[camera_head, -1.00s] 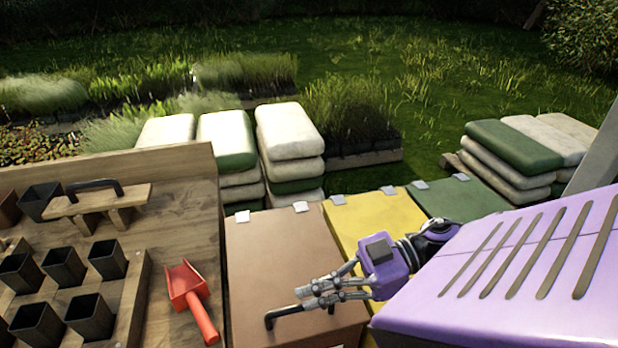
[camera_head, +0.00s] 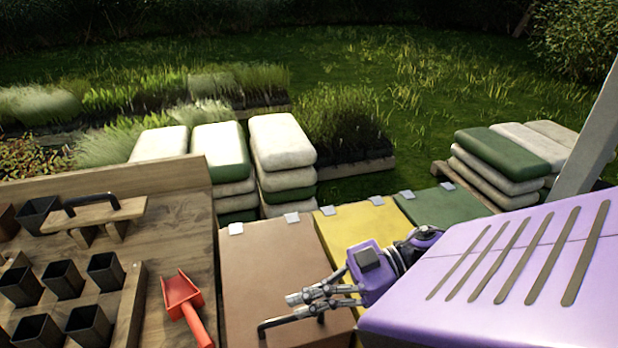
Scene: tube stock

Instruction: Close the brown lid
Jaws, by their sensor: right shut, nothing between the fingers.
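The brown lid (camera_head: 268,263) lies flat between the wooden bench and the yellow lid, with two light hinges at its far edge. Its black bar handle (camera_head: 276,323) is near the front edge. My right gripper (camera_head: 293,307) is over the front right part of the brown lid, beside the handle. Its fingers are shut with nothing between them. Whether they touch the lid or handle I cannot tell. My left gripper is not in view.
The yellow lid (camera_head: 362,228) and a green lid (camera_head: 430,205) lie to the right, both flat. On the wooden bench (camera_head: 180,225) are a red scoop (camera_head: 184,300), several black pots (camera_head: 62,279) and a wooden tool with a black handle (camera_head: 95,210). Stacked sacks (camera_head: 283,143) stand behind.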

